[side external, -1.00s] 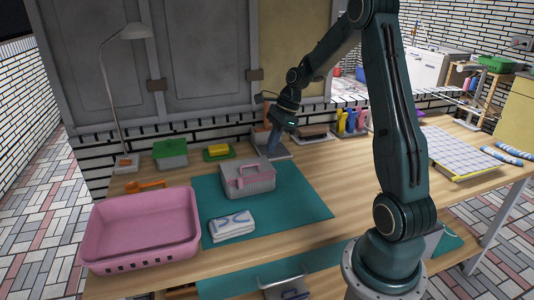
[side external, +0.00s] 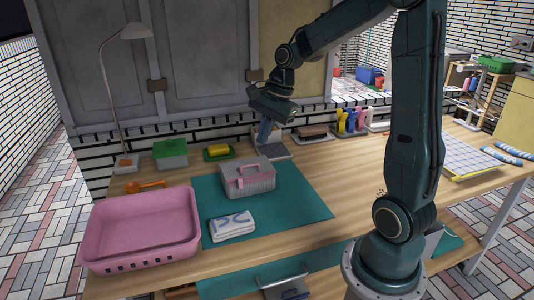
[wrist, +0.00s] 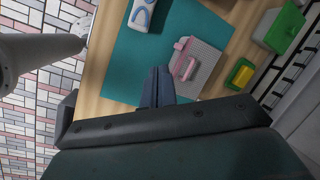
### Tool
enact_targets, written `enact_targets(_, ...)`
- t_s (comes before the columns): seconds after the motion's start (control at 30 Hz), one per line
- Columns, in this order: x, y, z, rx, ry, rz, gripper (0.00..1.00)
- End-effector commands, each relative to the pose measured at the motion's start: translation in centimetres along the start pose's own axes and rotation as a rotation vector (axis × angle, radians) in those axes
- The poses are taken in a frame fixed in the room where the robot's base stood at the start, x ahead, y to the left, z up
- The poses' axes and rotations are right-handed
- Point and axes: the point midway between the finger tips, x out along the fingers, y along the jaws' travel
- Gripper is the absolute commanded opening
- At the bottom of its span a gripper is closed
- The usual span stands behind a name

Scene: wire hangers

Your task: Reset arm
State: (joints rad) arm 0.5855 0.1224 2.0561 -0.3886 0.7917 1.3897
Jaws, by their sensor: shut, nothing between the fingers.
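My gripper (side external: 264,134) hangs above the back of the wooden table, raised and clear of the things on it. Its fingers point down and are shut with nothing between them. In the wrist view the closed fingertips (wrist: 157,72) show over the teal mat (wrist: 125,62). The grey box with a pink handle (side external: 248,178) stands upright on the mat, in front of the gripper. It also shows in the wrist view (wrist: 205,62), just right of the fingertips.
A green-lidded container (side external: 170,154), a yellow sponge (side external: 218,150) and a lamp (side external: 118,100) stand along the back left. A gridded board (side external: 470,152) lies right. Cabinet doors (side external: 200,50) rise behind.

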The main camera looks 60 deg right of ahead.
Motion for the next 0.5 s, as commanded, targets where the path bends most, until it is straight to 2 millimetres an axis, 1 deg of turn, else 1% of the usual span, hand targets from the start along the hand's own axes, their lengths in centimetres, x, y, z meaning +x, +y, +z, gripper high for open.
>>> enact_targets(0.03, -0.8, 0.4, 1.3, -0.078, 0.013, -0.007, 0.00)
enact_targets(0.2, -2.8, 2.0, 4.6, -0.334, 0.055, -0.023, 0.00)
enact_targets(0.37, -4.5, 4.0, 7.2, -0.570, 0.094, -0.035, 0.00)
enact_targets(0.5, -5.7, 6.0, 9.3, -0.775, 0.128, -0.045, 0.00)
